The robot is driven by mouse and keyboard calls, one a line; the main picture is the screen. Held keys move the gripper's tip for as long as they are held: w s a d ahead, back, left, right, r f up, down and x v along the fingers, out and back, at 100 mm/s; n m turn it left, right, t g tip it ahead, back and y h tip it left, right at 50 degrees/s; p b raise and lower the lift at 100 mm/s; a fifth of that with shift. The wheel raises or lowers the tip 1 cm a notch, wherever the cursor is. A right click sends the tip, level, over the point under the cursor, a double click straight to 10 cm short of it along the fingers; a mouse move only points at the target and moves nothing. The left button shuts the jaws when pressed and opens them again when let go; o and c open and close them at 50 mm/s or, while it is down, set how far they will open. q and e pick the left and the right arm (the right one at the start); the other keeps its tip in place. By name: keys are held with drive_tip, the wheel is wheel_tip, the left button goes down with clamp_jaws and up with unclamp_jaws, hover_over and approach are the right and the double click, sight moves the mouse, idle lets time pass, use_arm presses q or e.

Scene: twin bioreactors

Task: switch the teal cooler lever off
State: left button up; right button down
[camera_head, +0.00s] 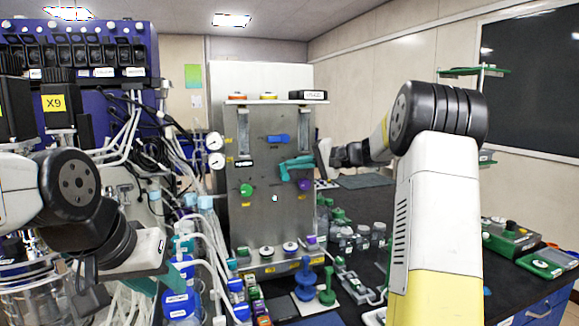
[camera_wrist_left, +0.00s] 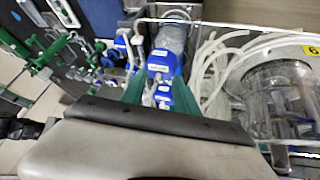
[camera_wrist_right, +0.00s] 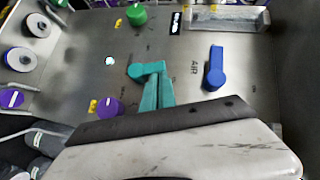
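The teal cooler lever (camera_head: 287,176) is on the upright metal panel; its round pivot end (camera_wrist_right: 137,70) shows in the right wrist view. Its handle runs toward the tips of my right gripper (camera_head: 284,164). The right gripper's teal fingers (camera_wrist_right: 156,75) lie close together, shut, at the lever's handle. They look in contact, but similar colours hide the exact contact, and I see nothing clearly clamped between them. My left gripper (camera_head: 168,268) is far from the lever, at the lower left. In the left wrist view its green fingers (camera_wrist_left: 158,97) stand apart, open and empty.
A blue lever (camera_head: 277,138) sits above the teal one. A green knob (camera_head: 246,190) and a purple knob (camera_head: 305,185) flank it lower down. Hoses and blue-capped bottles (camera_head: 180,300) crowd my left gripper. Gauges (camera_head: 215,141) stick out at the panel's left.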

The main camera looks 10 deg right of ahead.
drive_tip(key=a+n+h, duration=0.1)
drive_tip(key=a+r+n+h, duration=0.1)
drive_tip(key=h, duration=0.1)
drive_tip(key=shift+s+a+n+g, duration=0.15)
drive_tip(key=shift+s+n+g, duration=0.05)
drive_tip(key=shift+n+g, duration=0.1)
drive_tip(key=a+h, duration=0.1)
drive_tip(key=n+h, duration=0.1)
drive_tip(key=h, duration=0.1)
drive_tip(key=shift+s+a+f+n, duration=0.15)
drive_tip(key=shift+a+n, duration=0.15)
drive_tip(key=shift+a, duration=0.05)
drive_tip(key=shift+s+a+f+n+h, duration=0.1)
drive_tip(key=shift+a+f+n+h, duration=0.35)
drive_tip(key=shift+h, duration=0.3)
drive_tip(key=shift+s+a+f+n+h, duration=0.1)
drive_tip(key=shift+a+f+n+h, duration=0.15)
drive_tip(key=shift+a+h, duration=0.4)
drive_tip(key=shift+s+a+f, duration=0.1)
drive_tip(key=shift+f, duration=0.1)
approach(283, 162)
drive_tip(key=a+f, duration=0.1)
drive_tip(key=s+a, duration=0.1)
drive_tip(key=a+f, duration=0.1)
drive_tip(key=shift+s+a+f, duration=0.2)
drive_tip(key=shift+s+f, duration=0.1)
drive_tip(key=shift+s, duration=0.05)
